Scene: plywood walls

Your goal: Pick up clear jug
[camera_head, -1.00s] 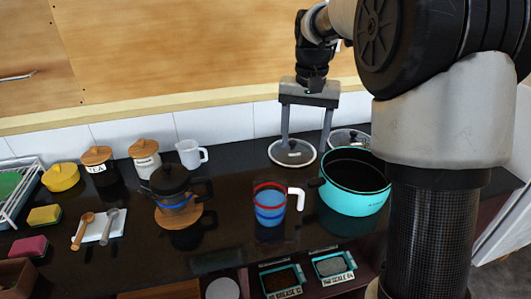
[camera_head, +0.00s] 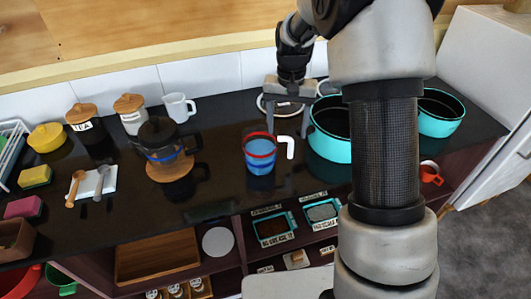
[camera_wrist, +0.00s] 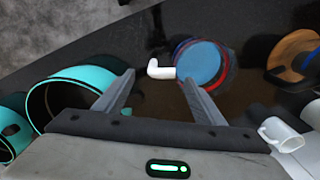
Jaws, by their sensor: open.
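The clear jug (camera_head: 260,153) stands upright on the dark counter, with a red rim, blue inside and a white handle on its right. In the wrist view the jug (camera_wrist: 203,65) is seen from above. My gripper (camera_head: 288,124) is open and empty, behind and slightly right of the jug, pointing down. In the wrist view the white handle (camera_wrist: 160,70) appears between my open fingertips (camera_wrist: 156,78), and the jug's body lies beyond the right fingertip. I cannot tell the height gap between fingers and handle.
A teal pot (camera_head: 328,135) stands close right of the jug, partly behind my arm; another teal pot (camera_head: 440,112) is farther right. A dark teapot (camera_head: 160,140) on a wooden trivet is left. A white mug (camera_head: 178,107) is at the back. Counter in front of the jug is clear.

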